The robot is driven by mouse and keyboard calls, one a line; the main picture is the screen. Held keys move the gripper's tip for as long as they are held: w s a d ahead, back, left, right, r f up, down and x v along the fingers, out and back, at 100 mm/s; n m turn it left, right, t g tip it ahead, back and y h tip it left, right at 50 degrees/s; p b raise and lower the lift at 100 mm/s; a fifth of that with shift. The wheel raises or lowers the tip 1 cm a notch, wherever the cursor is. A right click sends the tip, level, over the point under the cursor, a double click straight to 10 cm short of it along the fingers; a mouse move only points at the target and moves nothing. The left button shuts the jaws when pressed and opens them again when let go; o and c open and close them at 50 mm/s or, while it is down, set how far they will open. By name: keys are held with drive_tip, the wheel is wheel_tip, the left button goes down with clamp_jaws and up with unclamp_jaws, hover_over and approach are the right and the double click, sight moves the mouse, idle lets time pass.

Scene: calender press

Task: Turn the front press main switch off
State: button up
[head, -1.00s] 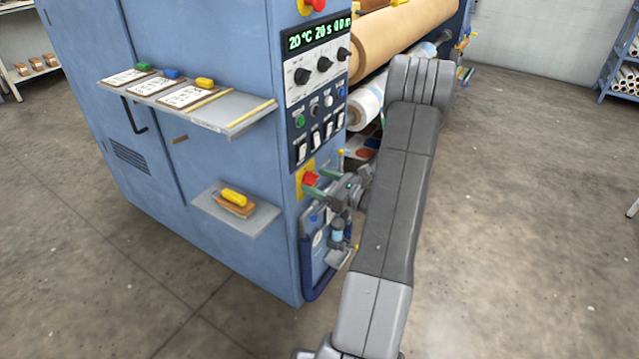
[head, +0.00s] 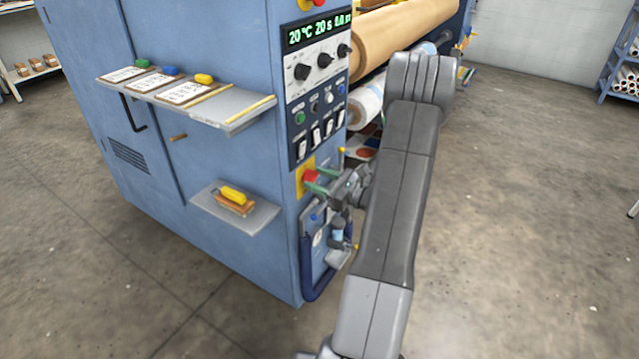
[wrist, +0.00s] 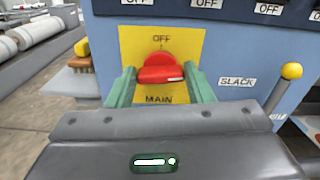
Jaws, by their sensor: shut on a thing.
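The main switch is a red rotary handle (wrist: 160,70) on a yellow plate (wrist: 212,42) marked OFF at the top and MAIN at the bottom, in the wrist view. In the head view the red handle (head: 310,176) is low on the front of the blue press cabinet. My gripper (wrist: 160,82) has its green fingers on either side of the red handle, shut on it. The gripper also shows in the head view (head: 318,181). The handle's lower part lies across between the fingers, with a white mark at its right end. Part of the yellow plate is hidden by my gripper.
A yellow-knobbed lever (wrist: 291,72) stands right of the switch, by a SLACK label (wrist: 236,82). Above the switch is a panel of rocker switches (head: 316,138) and knobs. A small shelf (head: 262,222) juts out to the left. Floor at right is clear.

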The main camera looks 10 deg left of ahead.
drive_tip(key=n+b, duration=0.6)
drive_tip(key=b, duration=0.1)
drive_tip(key=f+n+b, duration=0.1)
drive_tip(key=n+b, duration=0.3)
drive_tip(key=shift+s, duration=0.2)
drive_tip(key=n+b, duration=0.3)
drive_tip(key=shift+r, duration=0.15)
drive_tip(key=shift+n, duration=1.7)
drive_tip(key=o, duration=1)
drive_tip(key=shift+r, duration=0.1)
drive_tip(key=p+v, duration=0.3)
drive_tip(key=v, duration=1)
drive_tip(key=shift+s+d, duration=0.15)
drive_tip(key=shift+d, duration=0.2)
